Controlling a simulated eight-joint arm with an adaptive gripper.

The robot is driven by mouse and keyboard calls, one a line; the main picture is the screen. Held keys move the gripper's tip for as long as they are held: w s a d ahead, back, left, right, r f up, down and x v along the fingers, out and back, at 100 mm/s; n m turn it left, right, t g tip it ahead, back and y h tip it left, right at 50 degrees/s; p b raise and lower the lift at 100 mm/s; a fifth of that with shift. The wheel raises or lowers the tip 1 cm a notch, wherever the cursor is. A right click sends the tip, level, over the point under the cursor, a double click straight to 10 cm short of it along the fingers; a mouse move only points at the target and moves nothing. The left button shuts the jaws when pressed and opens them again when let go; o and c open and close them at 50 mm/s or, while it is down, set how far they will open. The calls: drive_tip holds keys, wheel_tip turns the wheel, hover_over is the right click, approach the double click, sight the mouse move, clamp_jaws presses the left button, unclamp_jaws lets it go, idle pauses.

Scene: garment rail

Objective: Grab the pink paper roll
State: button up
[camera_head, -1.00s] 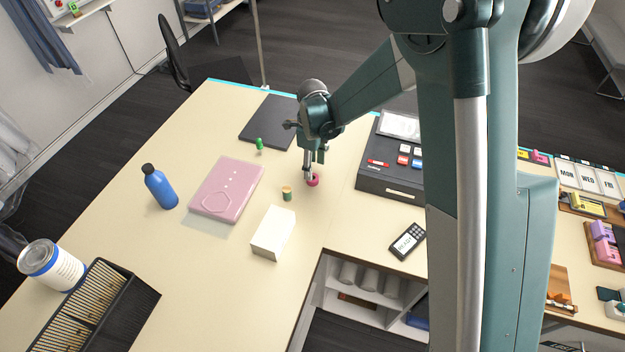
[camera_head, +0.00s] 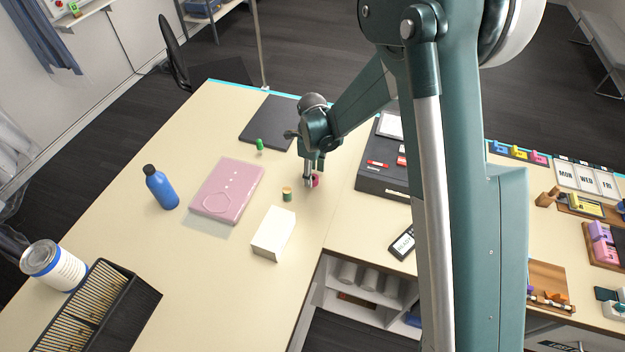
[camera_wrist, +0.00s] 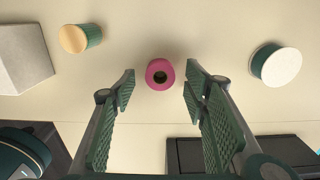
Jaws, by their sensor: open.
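The pink paper roll (camera_wrist: 151,67) stands on the cream table, its ring-shaped top with a dark hole showing in the wrist view. In the head view the pink roll (camera_head: 316,181) is partly hidden behind my fingers. My gripper (camera_wrist: 160,86) is open and points down at the table. In the wrist view the roll lies between the two green fingers, near the line of their tips and a little beyond them. My gripper (camera_head: 308,184) also shows in the head view, close beside the roll. I cannot tell whether a finger touches it.
A green roll with a tan top (camera_head: 287,194) stands just left. A white box (camera_head: 273,233), pink case (camera_head: 227,190) and blue bottle (camera_head: 160,187) are further left. A black organizer (camera_head: 378,178) is at right. A white-topped green object (camera_wrist: 276,65) stands right in the wrist view.

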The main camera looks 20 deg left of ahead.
drive_tip(key=shift+f, duration=1.05)
drive_tip(key=shift+c, duration=0.7)
drive_tip(key=c, duration=0.7)
